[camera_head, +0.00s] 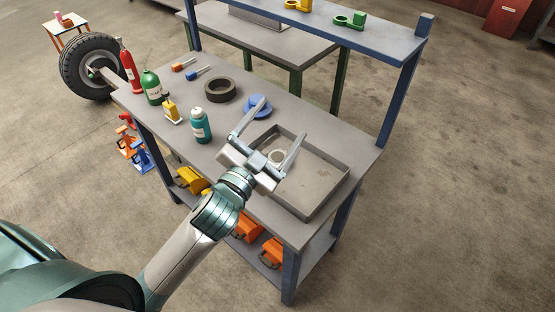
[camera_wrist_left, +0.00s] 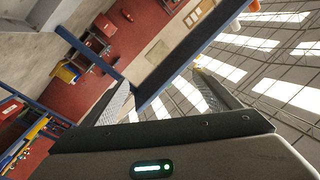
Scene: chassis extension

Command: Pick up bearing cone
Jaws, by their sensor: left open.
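A small pale metal ring, which looks like the bearing cone (camera_head: 277,156), lies in the left part of a shallow grey metal tray (camera_head: 325,178) on the workbench. My left gripper (camera_head: 283,120) is over the tray's left side, with its two fingers spread wide and nothing between them. The ring shows between the fingers, near the palm; the gap in height is hard to tell. In the left wrist view, the open fingers (camera_wrist_left: 162,82) point out towards the room, and no ring is visible there. My right gripper is not in view.
Left of the tray stand a teal bottle (camera_head: 199,125), a green bottle (camera_head: 152,87) and a red bottle (camera_head: 129,66). A black ring (camera_head: 220,89) and a blue round part (camera_head: 257,107) lie behind. A blue post (camera_head: 399,90) rises at the bench's right.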

